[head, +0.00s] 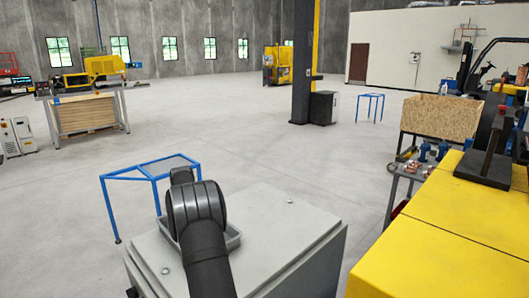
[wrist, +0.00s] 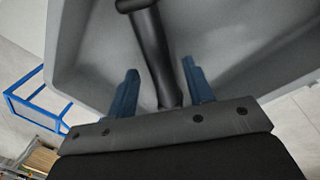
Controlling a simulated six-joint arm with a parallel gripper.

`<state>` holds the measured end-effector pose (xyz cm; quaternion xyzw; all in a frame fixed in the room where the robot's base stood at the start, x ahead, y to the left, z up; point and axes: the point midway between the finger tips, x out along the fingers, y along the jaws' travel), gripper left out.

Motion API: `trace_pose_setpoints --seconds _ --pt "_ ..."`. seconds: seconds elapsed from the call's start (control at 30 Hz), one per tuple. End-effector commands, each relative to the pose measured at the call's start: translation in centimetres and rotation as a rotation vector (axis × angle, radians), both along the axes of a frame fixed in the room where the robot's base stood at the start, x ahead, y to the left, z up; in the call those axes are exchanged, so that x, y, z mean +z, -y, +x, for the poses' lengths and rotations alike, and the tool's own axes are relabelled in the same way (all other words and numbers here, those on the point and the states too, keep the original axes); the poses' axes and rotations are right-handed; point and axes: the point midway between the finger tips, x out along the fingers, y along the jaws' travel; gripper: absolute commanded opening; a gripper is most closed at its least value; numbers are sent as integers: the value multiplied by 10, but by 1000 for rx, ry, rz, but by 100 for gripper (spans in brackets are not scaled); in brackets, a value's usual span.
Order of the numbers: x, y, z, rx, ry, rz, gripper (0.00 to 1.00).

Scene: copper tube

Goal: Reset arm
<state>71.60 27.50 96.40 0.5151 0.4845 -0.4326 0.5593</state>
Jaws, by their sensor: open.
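In the wrist view my gripper (wrist: 160,67) is open, with its two blue fingers well apart. A black tubular shape (wrist: 150,45) shows between and beyond the fingers; I cannot tell whether it is a separate object or whether the fingers touch it. A grey tray (wrist: 235,45) with raised walls lies behind it. In the head view my dark arm rises from the bottom over a grey cabinet (head: 285,235); the gripper cannot be made out there. A grey tray rim (head: 236,242) shows behind the arm on the cabinet top.
A blue-framed stand (head: 150,172) is behind the cabinet at left; a blue frame (wrist: 35,103) shows in the wrist view. At right are a yellow surface (head: 440,245), a cart (head: 402,170) with small copper-coloured items, and a wooden crate (head: 440,116). The floor between is clear.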

Motion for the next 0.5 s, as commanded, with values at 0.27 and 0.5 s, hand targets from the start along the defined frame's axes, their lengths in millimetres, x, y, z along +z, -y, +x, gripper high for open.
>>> trace_pose_setpoints --seconds 0.27,0.5 --pt "14 0 2 0 1 0 47" --pt "27 0 2 0 -1 0 47"
